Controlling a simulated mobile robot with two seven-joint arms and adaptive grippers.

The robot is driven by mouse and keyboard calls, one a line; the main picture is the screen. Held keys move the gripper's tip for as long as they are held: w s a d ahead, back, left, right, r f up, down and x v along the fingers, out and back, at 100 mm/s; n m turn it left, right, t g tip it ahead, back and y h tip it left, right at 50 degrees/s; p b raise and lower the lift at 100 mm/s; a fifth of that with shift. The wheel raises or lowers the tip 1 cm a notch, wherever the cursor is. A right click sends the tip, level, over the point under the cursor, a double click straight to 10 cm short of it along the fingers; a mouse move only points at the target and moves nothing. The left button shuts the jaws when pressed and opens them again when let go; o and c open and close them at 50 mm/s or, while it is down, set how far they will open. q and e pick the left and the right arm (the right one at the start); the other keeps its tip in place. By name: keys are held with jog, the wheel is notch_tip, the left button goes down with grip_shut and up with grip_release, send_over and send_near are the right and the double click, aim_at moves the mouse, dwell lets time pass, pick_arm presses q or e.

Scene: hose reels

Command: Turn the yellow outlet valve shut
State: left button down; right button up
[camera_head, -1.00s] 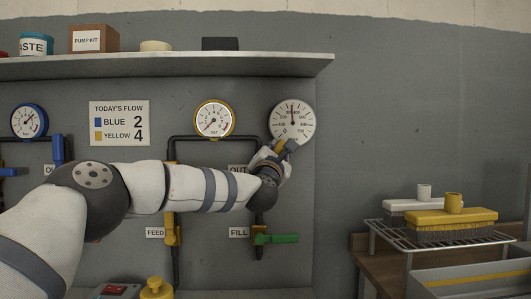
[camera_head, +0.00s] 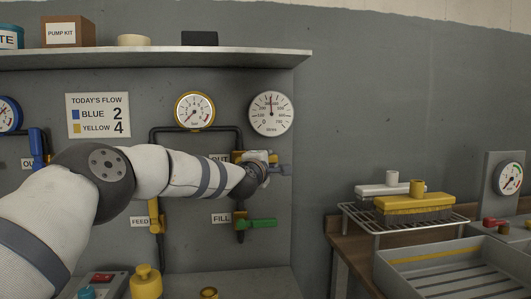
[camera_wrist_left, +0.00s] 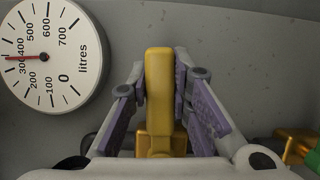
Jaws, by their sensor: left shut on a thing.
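The yellow outlet valve shows in the left wrist view as a yellow lever (camera_wrist_left: 159,85) standing between the purple finger pads. My left gripper (camera_wrist_left: 160,95) is shut on that lever. In the head view, my left gripper (camera_head: 278,165) is at the pipe by the OUT label, below the litres gauge, with its fingers toward the right. A bit of the yellow valve body (camera_head: 237,156) shows beside the gripper; the lever is mostly hidden there. My right gripper is not in view.
The litres gauge (camera_head: 271,113) is just above the gripper. Below are the green FILL lever (camera_head: 262,224), lying sideways, and the yellow FEED valve (camera_head: 154,215), its lever upright. A shelf (camera_head: 150,59) runs above. At right, a rack holds brushes (camera_head: 413,203) beside a grey tray (camera_head: 445,259).

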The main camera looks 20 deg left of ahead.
pick_arm(q)
jog(key=shift+f+m, duration=0.4)
jog(key=shift+f, duration=0.05)
jog(key=shift+g, duration=0.3)
jog(key=c, duration=1.4)
grip_release()
jog(key=shift+a, duration=0.1)
jog(key=shift+c, duration=0.2)
jog(key=s+d, duration=0.2)
jog(key=s, duration=1)
